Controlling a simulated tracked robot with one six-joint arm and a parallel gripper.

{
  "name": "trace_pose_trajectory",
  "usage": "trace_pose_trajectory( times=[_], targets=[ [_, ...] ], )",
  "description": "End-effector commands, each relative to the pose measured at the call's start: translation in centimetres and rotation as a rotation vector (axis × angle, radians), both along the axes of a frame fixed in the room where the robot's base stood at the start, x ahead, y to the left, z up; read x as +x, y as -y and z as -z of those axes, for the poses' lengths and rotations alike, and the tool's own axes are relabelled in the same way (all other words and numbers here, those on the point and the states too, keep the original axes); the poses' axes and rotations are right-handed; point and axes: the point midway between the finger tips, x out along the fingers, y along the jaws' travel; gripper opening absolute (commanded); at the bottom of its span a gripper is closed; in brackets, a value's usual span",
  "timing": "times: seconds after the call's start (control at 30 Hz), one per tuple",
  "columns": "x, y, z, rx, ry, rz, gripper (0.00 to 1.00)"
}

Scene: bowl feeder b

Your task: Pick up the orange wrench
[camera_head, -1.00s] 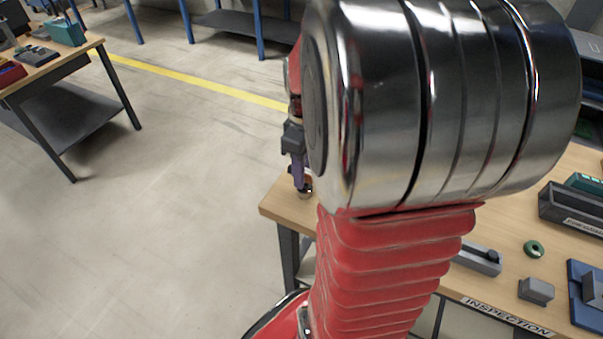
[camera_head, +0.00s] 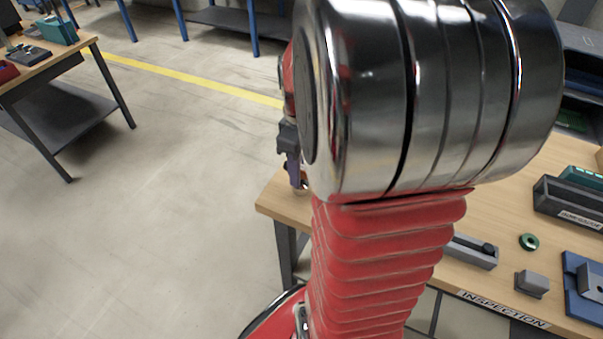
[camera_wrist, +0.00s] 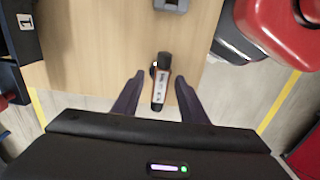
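My gripper (camera_wrist: 160,77) is open in the wrist view, with its two dark fingers spread apart. A dark tool with orange edges and a white label (camera_wrist: 159,92) lies between the fingers, with a gap on each side. I see no plain orange wrench shape, and I cannot tell for sure whether this tool is the wrench. In the head view my gripper (camera_head: 295,176) is at the near left corner of the inspection table (camera_head: 284,200), mostly hidden behind my arm. Only a small bit of the tool may show at the fingertips there.
On the right of the table are a grey block (camera_head: 532,284), a green ring (camera_head: 529,242), a grey fixture (camera_head: 470,252) and a blue plate (camera_head: 583,316). Another table (camera_head: 50,69) stands far left. The floor between is clear.

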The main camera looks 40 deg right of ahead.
Motion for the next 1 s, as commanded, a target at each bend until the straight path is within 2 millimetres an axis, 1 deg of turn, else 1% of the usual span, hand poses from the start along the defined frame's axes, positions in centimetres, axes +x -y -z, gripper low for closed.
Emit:
trace_pose_trajectory(
  times=[0.5, 0.57, 1.0],
  targets=[
    [0.00, 0.01, 0.27, 0.000, 0.000, 0.000, 0.39],
    [0.00, 0.01, 0.27, 0.000, 0.000, 0.000, 0.36],
    [0.01, 0.01, 0.26, 0.000, 0.000, 0.000, 0.05]
  ],
)
